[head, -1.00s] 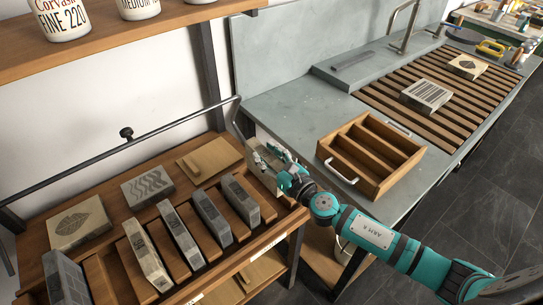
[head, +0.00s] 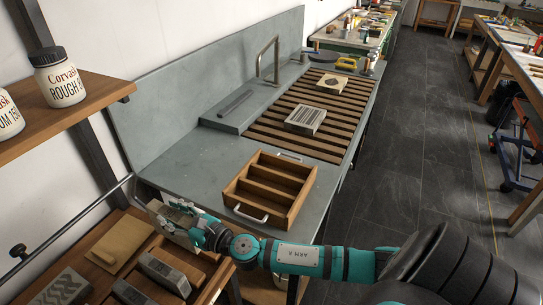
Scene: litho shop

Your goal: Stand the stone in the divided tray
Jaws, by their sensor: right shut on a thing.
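The wooden divided tray (head: 303,197) sits on the grey counter, with long parallel compartments that look empty and metal handles at its ends. My right gripper (head: 186,218) is shut on a pale grey stone (head: 168,222), which stands on edge at the right end of the wooden rack, left of and below the tray. The fingers hide part of the stone, and I cannot tell whether its lower edge touches the rack. My left gripper is out of view.
Other stones (head: 164,272) stand in the rack. A striped stone (head: 305,120) and another stone (head: 331,84) lie on the slatted board (head: 275,128). A tap (head: 268,60) rises behind. Jars (head: 59,78) stand on the shelf at left. Counter around the tray is clear.

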